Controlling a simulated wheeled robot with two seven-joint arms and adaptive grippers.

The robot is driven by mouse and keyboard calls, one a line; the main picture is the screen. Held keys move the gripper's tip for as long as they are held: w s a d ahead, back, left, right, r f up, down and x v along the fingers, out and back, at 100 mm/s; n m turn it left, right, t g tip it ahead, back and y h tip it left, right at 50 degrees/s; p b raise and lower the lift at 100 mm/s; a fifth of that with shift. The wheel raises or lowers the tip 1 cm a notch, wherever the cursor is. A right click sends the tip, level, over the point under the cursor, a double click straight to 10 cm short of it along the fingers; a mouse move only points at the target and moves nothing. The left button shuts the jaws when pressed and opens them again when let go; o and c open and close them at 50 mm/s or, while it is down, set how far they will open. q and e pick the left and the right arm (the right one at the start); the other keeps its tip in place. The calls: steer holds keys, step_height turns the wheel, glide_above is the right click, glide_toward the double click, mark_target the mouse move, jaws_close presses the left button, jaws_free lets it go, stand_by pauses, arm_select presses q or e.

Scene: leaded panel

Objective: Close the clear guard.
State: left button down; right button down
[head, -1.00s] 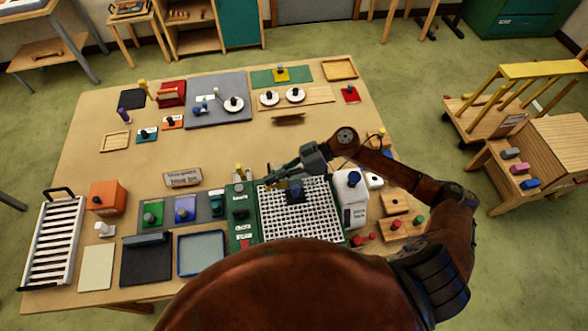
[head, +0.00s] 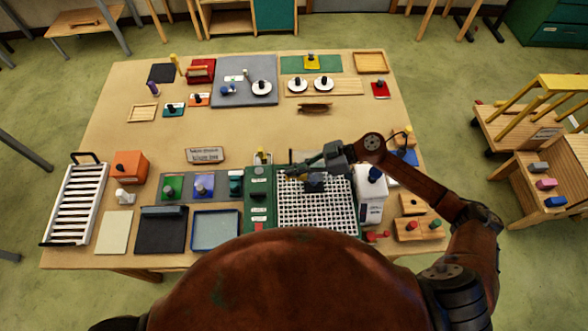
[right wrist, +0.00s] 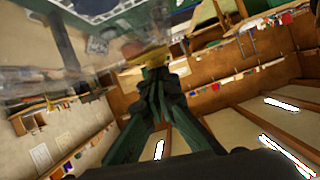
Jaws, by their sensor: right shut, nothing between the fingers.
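A machine with a white grid bed (head: 325,217) and a green side panel (head: 258,205) stands at the front of the table, right of the middle. I cannot make out the clear guard's outline in the head view. In the right wrist view a see-through, hazy sheet (right wrist: 75,70) covers the upper left and looks like the guard. My right gripper (head: 288,172) is over the back part of the grid bed, pointing left. Its fingers (right wrist: 150,70) are together and empty, close to the hazy sheet; contact cannot be told. My left gripper is not in view.
The table's middle is mostly clear.

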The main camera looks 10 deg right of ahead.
steer(key=shift+r+p, duration=0.5)
steer(key=shift+p, duration=0.15)
steer(key=d+r, duration=0.6)
steer(key=d, duration=0.3)
steer(key=shift+w+r, duration=0.25)
steer(key=shift+r, duration=0.05)
steer(key=shift+a, duration=0.1)
